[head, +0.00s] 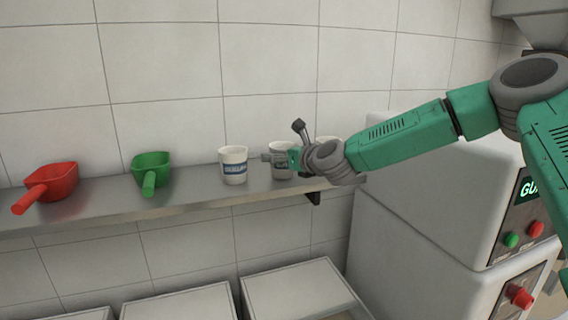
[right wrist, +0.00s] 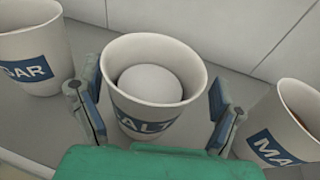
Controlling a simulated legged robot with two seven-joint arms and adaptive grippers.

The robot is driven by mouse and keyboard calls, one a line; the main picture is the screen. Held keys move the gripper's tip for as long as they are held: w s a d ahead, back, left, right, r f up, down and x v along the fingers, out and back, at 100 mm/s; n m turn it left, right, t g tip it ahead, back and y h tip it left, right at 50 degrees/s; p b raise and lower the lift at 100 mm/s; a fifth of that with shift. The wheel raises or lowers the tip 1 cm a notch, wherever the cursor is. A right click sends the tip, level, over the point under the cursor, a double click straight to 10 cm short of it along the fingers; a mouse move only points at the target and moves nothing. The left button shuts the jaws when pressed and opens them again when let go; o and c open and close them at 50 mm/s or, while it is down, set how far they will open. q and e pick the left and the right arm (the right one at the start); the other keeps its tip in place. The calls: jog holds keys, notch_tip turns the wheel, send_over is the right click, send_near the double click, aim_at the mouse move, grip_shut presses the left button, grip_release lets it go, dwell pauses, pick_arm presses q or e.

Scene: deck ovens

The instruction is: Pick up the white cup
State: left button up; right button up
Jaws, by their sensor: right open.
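Three white cups with blue labels stand on the metal shelf. The middle white cup (head: 283,172) is partly hidden behind my right gripper (head: 275,158) in the head view. In the right wrist view this cup (right wrist: 130,70), its label partly reading "ALT", holds a white rounded content and stands upright between the two open fingers of my right gripper (right wrist: 152,108). One finger is on each side of it. The left white cup (head: 233,165) has a label ending in "AR" in the right wrist view (right wrist: 32,50). My left gripper is not in view.
The right white cup (right wrist: 290,125), its label starting "MA", is close to the right finger. A green scoop (head: 150,168) and a red scoop (head: 50,185) lie farther left on the shelf (head: 190,200). A tiled wall (head: 200,60) is close behind. A white machine (head: 430,220) stands at right.

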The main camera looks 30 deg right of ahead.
jog(key=shift+s+a+r, duration=0.15)
jog(key=c, duration=0.3)
jog(key=shift+a, duration=0.2)
jog(key=c, duration=0.8)
jog(key=shift+a+r, duration=0.1)
jog(key=shift+a, duration=0.15)
jog(key=shift+c, duration=0.7)
